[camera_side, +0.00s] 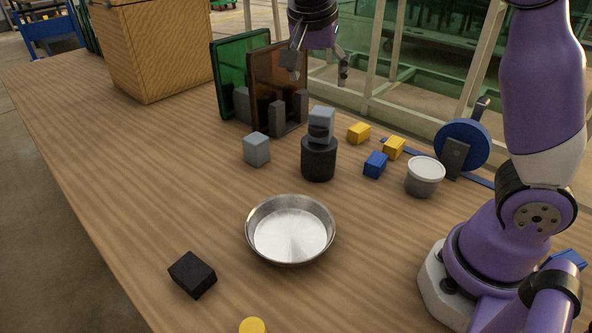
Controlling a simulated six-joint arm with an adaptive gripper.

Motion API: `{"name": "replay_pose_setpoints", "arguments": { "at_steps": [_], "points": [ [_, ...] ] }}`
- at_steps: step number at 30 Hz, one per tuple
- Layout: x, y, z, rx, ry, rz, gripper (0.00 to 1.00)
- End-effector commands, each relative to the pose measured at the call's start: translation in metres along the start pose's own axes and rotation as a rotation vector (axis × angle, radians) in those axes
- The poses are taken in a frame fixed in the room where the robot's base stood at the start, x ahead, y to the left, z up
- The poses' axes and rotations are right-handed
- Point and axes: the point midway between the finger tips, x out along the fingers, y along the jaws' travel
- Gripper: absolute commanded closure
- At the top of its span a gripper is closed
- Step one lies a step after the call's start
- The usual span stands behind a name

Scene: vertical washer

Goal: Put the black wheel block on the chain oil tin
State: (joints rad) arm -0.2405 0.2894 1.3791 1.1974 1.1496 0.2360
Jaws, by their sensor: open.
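A black block (192,274), which fits the black wheel block, lies on the table at the front left, apart from other things. A dark cylindrical tin with a narrower black top (319,160) stands upright near the middle; it looks like the chain oil tin, though I can read no label. A grey block (323,113) shows at the tin's top; I cannot tell whether it rests on it or stands behind. My gripper (318,70) is open, with nothing visible between its fingers, high at the back above the tin and far from the black block.
A metal pan (255,255) lies between the block and the tin. A grey cube (256,149), yellow blocks (358,132), a blue block (375,164), a pale tub (425,178) and a blue disc (462,143) stand around. Upright panels (277,85) are behind.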

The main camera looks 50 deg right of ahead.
Motion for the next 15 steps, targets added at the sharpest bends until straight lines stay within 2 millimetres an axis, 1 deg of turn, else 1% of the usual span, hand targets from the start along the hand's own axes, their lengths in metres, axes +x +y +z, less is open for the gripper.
{"name": "replay_pose_setpoints", "arguments": {
  "at_steps": [2,4,6,8,11,12,14,15],
  "points": [
    [-0.004,0.004,-0.002,-0.028,0.002,-0.012,0.15],
    [-0.008,0.013,-0.006,-0.098,0.010,-0.036,0.15],
    [-0.013,0.026,-0.009,-0.215,0.024,-0.078,0.15],
    [-0.015,0.041,-0.007,-0.343,0.037,-0.127,0.15],
    [-0.014,0.064,0.009,-0.566,0.058,-0.225,0.15],
    [-0.012,0.073,0.019,-0.650,0.065,-0.266,0.15],
    [-0.009,0.084,0.037,-0.764,0.073,-0.325,0.15],
    [-0.006,0.090,0.049,-0.832,0.078,-0.363,0.15]
  ]
}}
